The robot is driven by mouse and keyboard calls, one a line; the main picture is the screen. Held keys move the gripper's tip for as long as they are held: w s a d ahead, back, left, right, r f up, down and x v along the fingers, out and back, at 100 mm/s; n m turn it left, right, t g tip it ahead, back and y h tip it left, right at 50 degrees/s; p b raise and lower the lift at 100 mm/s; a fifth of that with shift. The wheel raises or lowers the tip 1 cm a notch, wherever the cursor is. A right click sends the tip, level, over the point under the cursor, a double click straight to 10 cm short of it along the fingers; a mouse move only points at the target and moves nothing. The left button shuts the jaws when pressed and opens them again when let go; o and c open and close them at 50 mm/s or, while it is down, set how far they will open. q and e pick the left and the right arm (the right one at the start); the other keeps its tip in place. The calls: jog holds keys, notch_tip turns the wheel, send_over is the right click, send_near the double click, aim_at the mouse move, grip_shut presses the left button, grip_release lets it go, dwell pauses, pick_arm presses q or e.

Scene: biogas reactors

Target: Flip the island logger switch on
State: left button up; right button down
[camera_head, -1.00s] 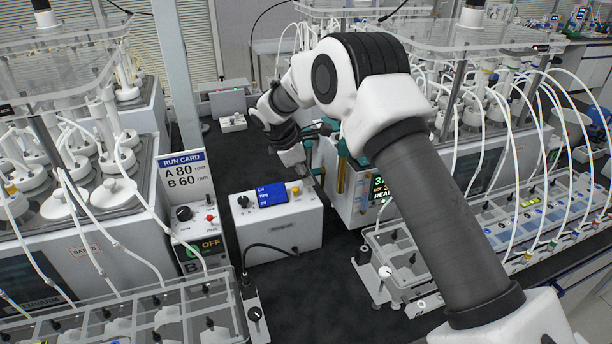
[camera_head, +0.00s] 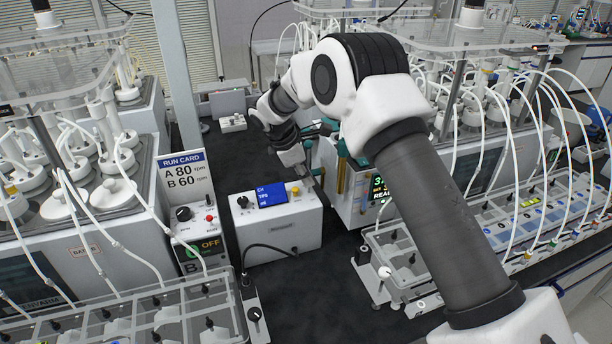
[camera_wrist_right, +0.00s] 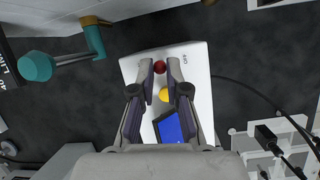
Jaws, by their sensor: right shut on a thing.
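The island logger is a white box (camera_head: 265,230) with a blue screen (camera_head: 271,198), a dark knob and a yellow button on top. It stands on the dark bench top between the reactors. In the right wrist view its white top (camera_wrist_right: 199,90) shows a yellow button (camera_wrist_right: 165,96), the blue screen (camera_wrist_right: 172,129) and the label OFF (camera_wrist_right: 185,60). A red switch tip (camera_wrist_right: 160,67) lies between the fingertips of my right gripper (camera_wrist_right: 159,72). The gripper is shut on it. In the head view the gripper (camera_head: 314,178) is over the box's right end and the switch is hidden. My left gripper is not in view.
A run card (camera_head: 186,182) and a control panel stand left of the logger. A reactor unit with a green display (camera_head: 378,187) and teal parts stands close on the right. Clear racks (camera_head: 200,318) with tubes are in front. Dark bench top is free behind the logger.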

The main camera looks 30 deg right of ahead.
jog(key=c, duration=1.4)
grip_release()
jog(key=shift+s+f, duration=0.1)
jog(key=shift+f, duration=0.15)
jog(key=shift+o, duration=1.3)
jog(key=shift+w+f, duration=0.1)
jog(key=shift+w, duration=0.25)
jog(key=shift+s+a+r, duration=0.1)
jog(key=shift+r, duration=0.3)
jog(key=v, duration=1.1)
